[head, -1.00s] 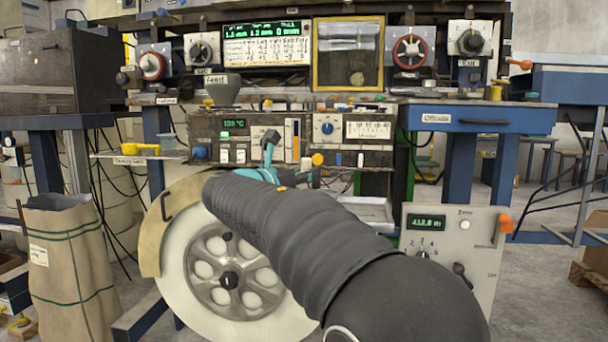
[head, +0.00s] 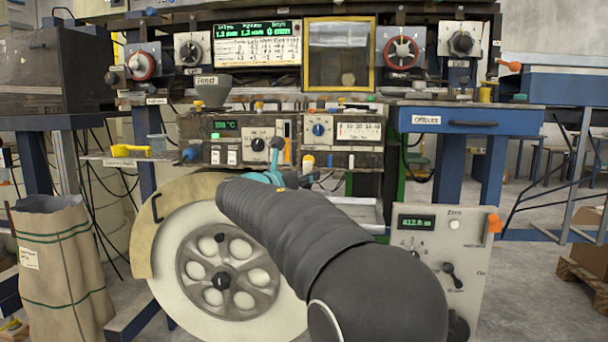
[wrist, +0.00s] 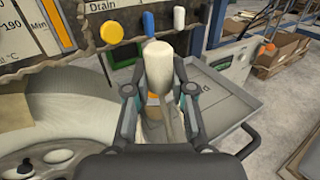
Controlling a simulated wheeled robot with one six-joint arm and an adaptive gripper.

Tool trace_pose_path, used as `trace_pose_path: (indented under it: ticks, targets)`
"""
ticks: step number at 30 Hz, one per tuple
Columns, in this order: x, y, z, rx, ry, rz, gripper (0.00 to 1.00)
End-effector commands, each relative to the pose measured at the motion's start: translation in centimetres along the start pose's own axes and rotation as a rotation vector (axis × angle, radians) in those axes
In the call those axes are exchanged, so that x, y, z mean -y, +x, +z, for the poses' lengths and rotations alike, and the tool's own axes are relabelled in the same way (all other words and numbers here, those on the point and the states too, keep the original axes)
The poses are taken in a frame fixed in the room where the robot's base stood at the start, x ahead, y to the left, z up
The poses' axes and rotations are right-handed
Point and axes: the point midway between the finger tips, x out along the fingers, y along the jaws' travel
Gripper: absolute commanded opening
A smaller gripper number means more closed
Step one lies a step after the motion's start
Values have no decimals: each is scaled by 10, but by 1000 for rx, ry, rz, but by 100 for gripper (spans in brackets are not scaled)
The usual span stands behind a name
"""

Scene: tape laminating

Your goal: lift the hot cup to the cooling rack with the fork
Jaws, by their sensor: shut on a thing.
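My gripper (wrist: 158,95) is shut on a pale, rounded, upright thing (wrist: 158,62) in the wrist view. An orange patch and a grey wedge-shaped part show below it between the fingers. I cannot tell whether the held thing is the fork's handle. In the head view, my gripper (head: 270,176) shows only as teal parts behind my dark arm, in front of the control panel. No cup can be made out in either view. A grey tray (wrist: 225,112) with partly hidden lettering lies right of the gripper; I cannot tell whether it is the cooling rack.
A large pale wheel (head: 172,285) stands below and left of the gripper. The control panel (head: 205,128) with knobs and levers is just behind. A grey box with a display (head: 470,250) stands at right. A paper sack (head: 62,265) is at far left.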

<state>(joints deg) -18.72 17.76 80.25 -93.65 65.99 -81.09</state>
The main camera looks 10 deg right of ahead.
Motion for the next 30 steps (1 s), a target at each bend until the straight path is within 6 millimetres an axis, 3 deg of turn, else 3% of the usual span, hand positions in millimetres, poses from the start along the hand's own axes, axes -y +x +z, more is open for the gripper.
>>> trace_pose_path:
  ticks: [30]
  targets:
    - [-9,59,1,0,0,-2,0]
